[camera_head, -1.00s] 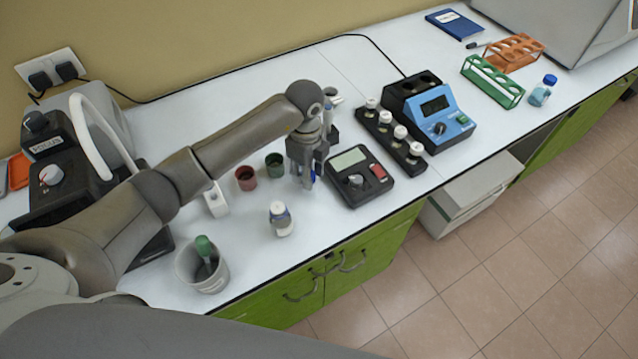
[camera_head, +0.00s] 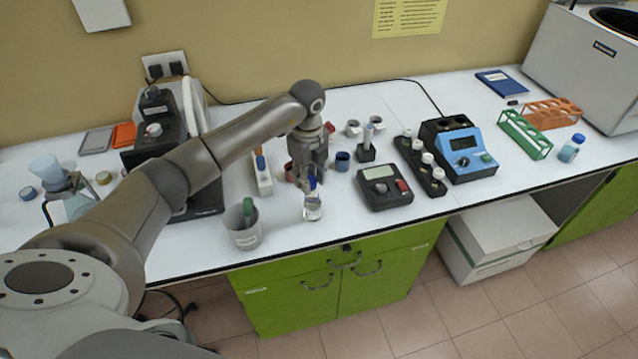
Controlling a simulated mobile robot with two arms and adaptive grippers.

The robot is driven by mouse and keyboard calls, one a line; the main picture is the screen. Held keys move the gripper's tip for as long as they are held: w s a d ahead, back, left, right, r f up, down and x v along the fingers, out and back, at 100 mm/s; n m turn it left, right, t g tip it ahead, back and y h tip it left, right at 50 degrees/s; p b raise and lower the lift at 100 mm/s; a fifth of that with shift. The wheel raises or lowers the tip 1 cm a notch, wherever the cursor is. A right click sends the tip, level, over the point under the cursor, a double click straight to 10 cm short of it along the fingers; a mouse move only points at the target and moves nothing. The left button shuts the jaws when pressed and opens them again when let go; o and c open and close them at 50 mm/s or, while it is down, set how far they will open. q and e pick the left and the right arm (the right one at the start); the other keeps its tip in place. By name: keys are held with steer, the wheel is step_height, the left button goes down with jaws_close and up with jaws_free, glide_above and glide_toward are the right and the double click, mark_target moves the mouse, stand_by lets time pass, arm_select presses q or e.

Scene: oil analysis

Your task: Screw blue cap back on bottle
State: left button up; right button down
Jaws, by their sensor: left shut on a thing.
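My left gripper (camera_head: 312,178) points down over the front middle of the worktop and is shut on the small blue cap (camera_head: 312,184), largely hidden between its fingers. A small clear bottle (camera_head: 313,209) stands upright on the worktop just below the fingertips. The cap appears right above the bottle's neck; I cannot tell whether they touch. Another bottle with a blue cap (camera_head: 571,148) stands far right by the green rack. My right gripper is not in view.
A grey beaker (camera_head: 244,236) with a green-topped item stands left of the bottle. A black meter (camera_head: 384,188) stands to the right, near a black holder of white-capped vials (camera_head: 430,177). Small coloured cups stand behind the gripper. The front edge of the worktop is close.

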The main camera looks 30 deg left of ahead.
arm_select(q)
steer(key=shift+s+r, duration=0.1)
steer(key=shift+s, duration=0.05)
steer(key=shift+a, duration=0.1)
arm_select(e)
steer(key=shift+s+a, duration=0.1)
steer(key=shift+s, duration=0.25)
arm_select(q)
steer(key=shift+a, duration=0.1)
